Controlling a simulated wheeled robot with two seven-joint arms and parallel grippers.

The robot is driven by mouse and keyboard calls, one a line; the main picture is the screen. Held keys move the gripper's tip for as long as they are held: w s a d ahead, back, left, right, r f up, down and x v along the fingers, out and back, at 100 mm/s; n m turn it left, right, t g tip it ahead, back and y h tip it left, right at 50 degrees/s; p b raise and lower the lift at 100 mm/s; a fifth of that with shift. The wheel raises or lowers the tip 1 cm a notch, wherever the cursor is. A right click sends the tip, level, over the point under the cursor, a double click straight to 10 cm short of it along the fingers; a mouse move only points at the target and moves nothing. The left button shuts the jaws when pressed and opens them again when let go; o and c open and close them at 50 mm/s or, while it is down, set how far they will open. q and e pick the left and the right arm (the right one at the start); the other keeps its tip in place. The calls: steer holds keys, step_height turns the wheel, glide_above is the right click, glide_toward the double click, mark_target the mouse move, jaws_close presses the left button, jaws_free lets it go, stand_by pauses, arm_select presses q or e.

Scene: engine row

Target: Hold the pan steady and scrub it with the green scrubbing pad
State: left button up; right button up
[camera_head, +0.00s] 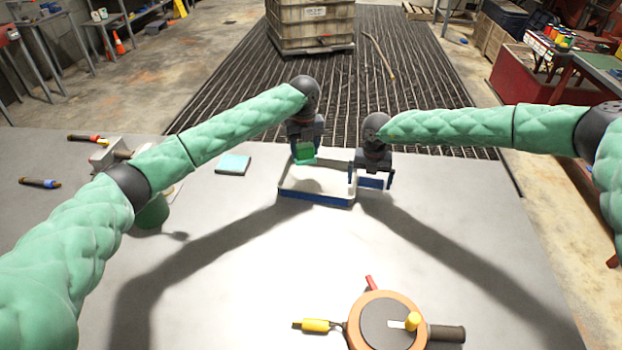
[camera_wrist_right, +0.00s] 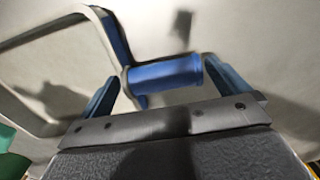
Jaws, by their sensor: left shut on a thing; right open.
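The pan (camera_head: 318,199) is a shallow tray, pale inside with blue outer walls, near the table's far edge. My left gripper (camera_head: 305,143) is shut on the green scrubbing pad (camera_head: 305,154) and holds it over the pan's far part. I cannot tell whether the pad touches the pan floor. My right gripper (camera_head: 370,180) is at the pan's right side. In the right wrist view the blue pan handle (camera_wrist_right: 165,75) lies between its open fingers. The pan's rim (camera_wrist_right: 105,30) also shows there, at the left.
A light-blue block (camera_head: 233,165) lies left of the pan. A green cup-like thing (camera_head: 152,213) is partly behind my left arm. Screwdriver-like tools (camera_head: 40,183) lie far left. A round orange-rimmed device (camera_head: 385,318) is at the front. The middle of the table is clear.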

steer(key=shift+r, duration=0.1)
step_height(320, 180, up, 12)
stand_by(0.5)
